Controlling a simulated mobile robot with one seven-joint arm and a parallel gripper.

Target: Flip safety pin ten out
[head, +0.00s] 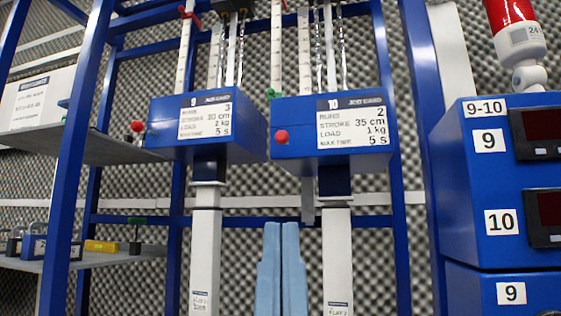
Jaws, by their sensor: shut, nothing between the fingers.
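The blue box labelled 10 (302,122) hangs right of centre in the blue frame. A round red knob (281,137) shows at the left of its front; it may be the safety pin, but no pin shaft is clear. A small green knob (272,93) shows at the box's upper left edge. My gripper (281,228) has light blue fingers, pointing up at the bottom centre. They are side by side, shut and empty, below the red knob in the picture and apart from it.
Box 9 (170,140) hangs to the left, with a red knob (138,127) at its left side. White columns (337,255) stand below both boxes. A blue cabinet (456,200) with displays is at right. Left shelves (100,258) hold padlocks.

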